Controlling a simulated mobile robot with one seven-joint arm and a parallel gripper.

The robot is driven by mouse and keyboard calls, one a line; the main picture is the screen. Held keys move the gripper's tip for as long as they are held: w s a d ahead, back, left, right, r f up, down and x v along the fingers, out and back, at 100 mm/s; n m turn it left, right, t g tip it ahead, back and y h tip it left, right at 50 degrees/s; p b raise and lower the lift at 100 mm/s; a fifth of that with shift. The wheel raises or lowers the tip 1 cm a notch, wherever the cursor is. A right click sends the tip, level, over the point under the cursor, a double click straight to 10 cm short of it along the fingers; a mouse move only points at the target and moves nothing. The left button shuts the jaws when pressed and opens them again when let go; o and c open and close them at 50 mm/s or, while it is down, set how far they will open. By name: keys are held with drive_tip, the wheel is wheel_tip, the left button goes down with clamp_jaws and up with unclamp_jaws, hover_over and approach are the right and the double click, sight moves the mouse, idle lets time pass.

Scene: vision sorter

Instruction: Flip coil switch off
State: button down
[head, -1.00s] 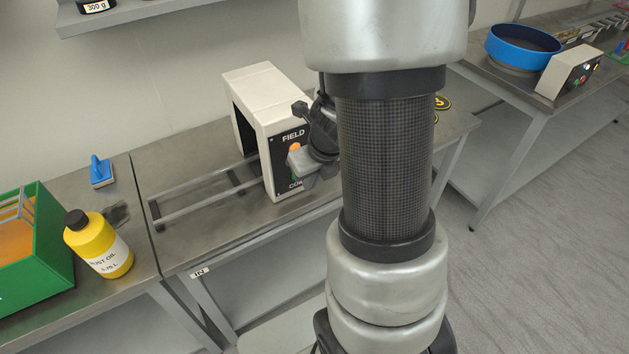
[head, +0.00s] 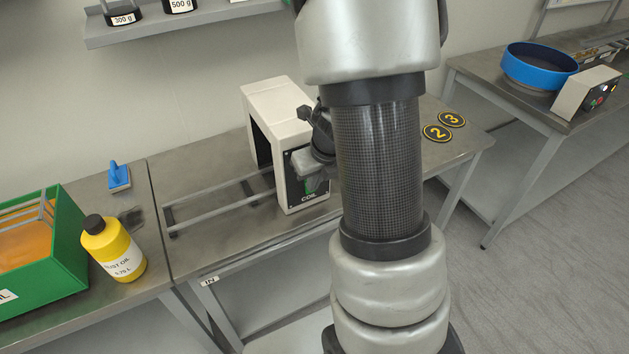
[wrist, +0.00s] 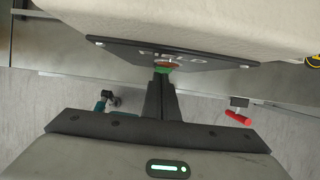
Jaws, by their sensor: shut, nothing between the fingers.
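The coil unit (head: 270,110) is a cream box arch standing over two rails on the bench. Its front has a black panel (head: 292,185) with the word COIL at the bottom. In the wrist view the panel (wrist: 120,50) reads FIELD, and a small red and green switch part (wrist: 165,66) shows at its face. My gripper (wrist: 163,80) is shut and empty, its fingertips at or very close to this part; I cannot tell whether they touch. In the head view my gripper (head: 312,178) covers much of the panel, hiding the lamp and most of the switch.
The rails (head: 215,203) run left from the coil unit. A yellow bottle (head: 115,250), a green crate (head: 75,235) and a blue-handled tool (head: 119,177) stand on the left bench. Number discs (head: 437,133) lie to the right. A blue sieve (head: 540,68) is on the far bench.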

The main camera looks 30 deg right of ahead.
drive_tip(key=shift+w+r, duration=0.1)
drive_tip(key=shift+r, duration=0.1)
drive_tip(key=shift+r+p, duration=0.7)
drive_tip(key=shift+p, duration=0.2)
drive_tip(key=shift+f, duration=0.1)
